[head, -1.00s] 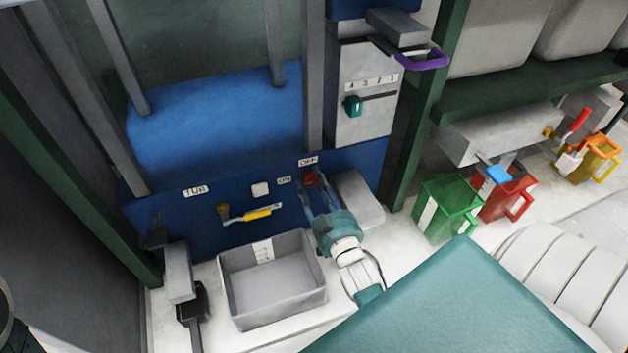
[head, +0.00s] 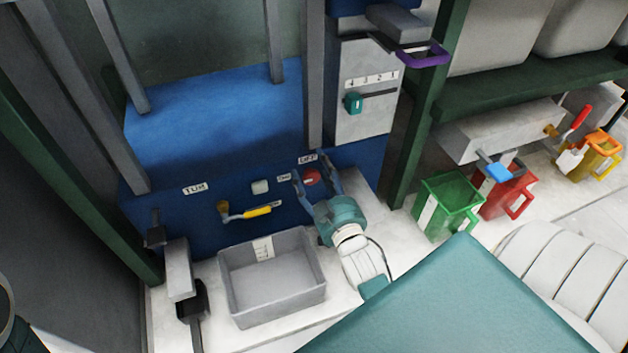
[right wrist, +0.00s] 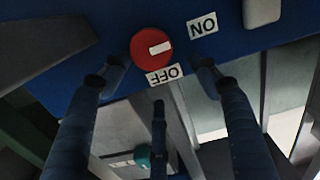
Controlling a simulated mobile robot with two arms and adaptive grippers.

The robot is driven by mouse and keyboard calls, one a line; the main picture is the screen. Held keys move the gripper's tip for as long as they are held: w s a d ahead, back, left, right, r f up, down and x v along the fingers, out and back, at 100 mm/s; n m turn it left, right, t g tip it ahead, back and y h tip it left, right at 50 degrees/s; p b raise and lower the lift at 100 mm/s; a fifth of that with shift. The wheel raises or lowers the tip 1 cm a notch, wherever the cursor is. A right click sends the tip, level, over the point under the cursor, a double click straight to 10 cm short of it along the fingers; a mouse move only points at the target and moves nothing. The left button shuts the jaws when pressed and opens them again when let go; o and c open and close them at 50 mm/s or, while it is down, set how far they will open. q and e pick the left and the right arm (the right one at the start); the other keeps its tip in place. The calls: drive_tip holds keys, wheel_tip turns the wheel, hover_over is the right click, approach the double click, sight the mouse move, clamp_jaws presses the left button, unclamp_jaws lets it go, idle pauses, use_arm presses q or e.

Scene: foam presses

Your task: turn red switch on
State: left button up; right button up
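The red switch (head: 312,177) is a round knob on the blue press panel. It also shows in the right wrist view (right wrist: 145,40). Its white bar lies toward the ON label (right wrist: 202,25), with the OFF label (right wrist: 163,75) off to another side. My right gripper (head: 311,168) is open, with one finger on each side of the knob and gaps between. In the right wrist view its fingertips (right wrist: 155,77) stand apart, with nothing between them held.
A pale button (head: 260,187) and a yellow-handled lever (head: 250,212) are left of the switch. A grey bin (head: 232,290) stands below. A grey slider box (head: 365,85) is above right. Green (head: 462,200) and red (head: 520,180) containers stand further right.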

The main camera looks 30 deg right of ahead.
wheel_tip(320, 180, up, 6)
drive_tip(key=shift+a, duration=0.15)
idle(0.6)
